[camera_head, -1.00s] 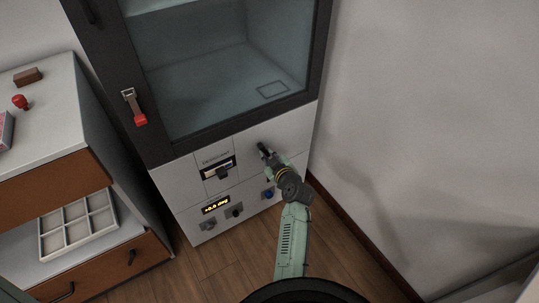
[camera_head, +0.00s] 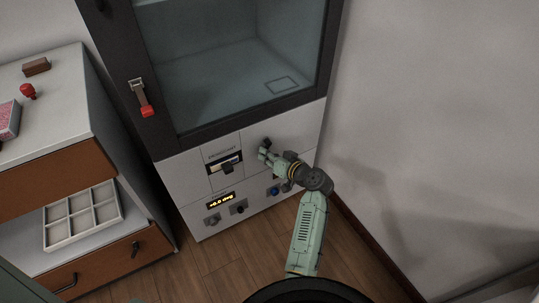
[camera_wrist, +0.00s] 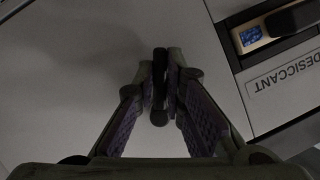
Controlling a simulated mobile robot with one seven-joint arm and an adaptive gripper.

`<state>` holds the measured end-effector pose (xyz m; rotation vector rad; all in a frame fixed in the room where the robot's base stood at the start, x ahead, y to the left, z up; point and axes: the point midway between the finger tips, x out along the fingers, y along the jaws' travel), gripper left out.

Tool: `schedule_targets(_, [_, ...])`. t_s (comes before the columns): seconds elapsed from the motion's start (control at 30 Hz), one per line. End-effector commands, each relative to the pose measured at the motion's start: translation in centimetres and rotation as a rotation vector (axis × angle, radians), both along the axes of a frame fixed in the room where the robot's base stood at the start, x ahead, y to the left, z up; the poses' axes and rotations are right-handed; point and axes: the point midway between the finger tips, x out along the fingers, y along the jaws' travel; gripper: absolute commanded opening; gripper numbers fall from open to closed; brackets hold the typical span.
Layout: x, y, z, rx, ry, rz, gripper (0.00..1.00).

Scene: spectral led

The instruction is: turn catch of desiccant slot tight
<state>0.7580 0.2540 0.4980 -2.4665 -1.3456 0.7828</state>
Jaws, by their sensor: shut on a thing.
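The desiccant slot (camera_head: 226,167) is a dark-framed recess in the white lower panel of the cabinet, under a label. In the wrist view its frame (camera_wrist: 285,38) and the upside-down DESICCANT label (camera_wrist: 283,80) show at the right. The catch (camera_wrist: 159,62) is a small dark bar on the panel beside the slot. My gripper (camera_wrist: 160,88) is shut on the catch, with a finger on each side of it. In the head view my gripper (camera_head: 264,153) is at the panel, right of the slot, and mostly hides the catch.
Below the slot are a lit display (camera_head: 220,200), dark knobs (camera_head: 238,207) and a blue button (camera_head: 275,190). Above is the glass door with a red-tipped handle (camera_head: 146,108). A shelf unit with a divided tray (camera_head: 82,218) stands left; a bare wall is right.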

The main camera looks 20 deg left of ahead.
Motion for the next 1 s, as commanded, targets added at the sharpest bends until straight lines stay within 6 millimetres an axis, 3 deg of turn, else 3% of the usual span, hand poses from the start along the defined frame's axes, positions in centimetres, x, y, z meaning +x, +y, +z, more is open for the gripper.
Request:
schedule_targets(0.4, [-0.38, 0.30, 0.32, 0.101, 0.128, 0.000, 0.00])
schedule_targets(0.9, [-0.45, 0.36, 0.36, 0.111, 0.142, 0.001, 0.00])
schedule_targets(0.93, [-0.45, 0.36, 0.36, 0.111, 0.142, 0.001, 0.12])
schedule_targets(1.0, [-0.45, 0.36, 0.36, 0.111, 0.142, 0.001, 0.17])
